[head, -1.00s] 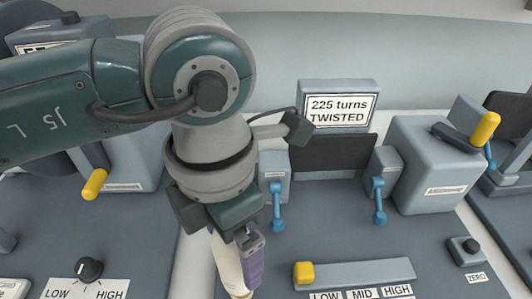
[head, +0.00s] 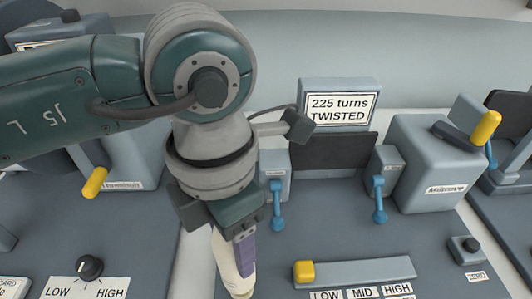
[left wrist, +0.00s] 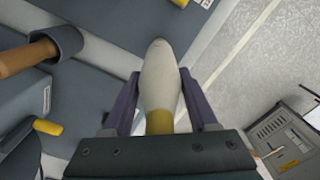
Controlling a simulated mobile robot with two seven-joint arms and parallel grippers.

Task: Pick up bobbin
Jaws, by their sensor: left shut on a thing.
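My left gripper (left wrist: 160,110) is shut on a bobbin (left wrist: 160,75). In the left wrist view the bobbin is a cream spindle shape with a rounded tip and a yellow-brown part near the gripper's base. The purple fingers stand on either side of it. In the head view my left gripper (head: 238,252) points down in front of the machine, and the cream bobbin (head: 228,262) shows beside the purple finger. Part of the bobbin is hidden by the gripper and the frame edge. My right gripper is not in view.
A sign (head: 340,107) reading "225 turns TWISTED" stands above a dark panel. Blue levers (head: 277,205), a yellow slider (head: 304,271) marked LOW, MID, HIGH, and a grey box (head: 436,160) with a yellow handle stand to the right. A black knob (head: 89,267) is at lower left.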

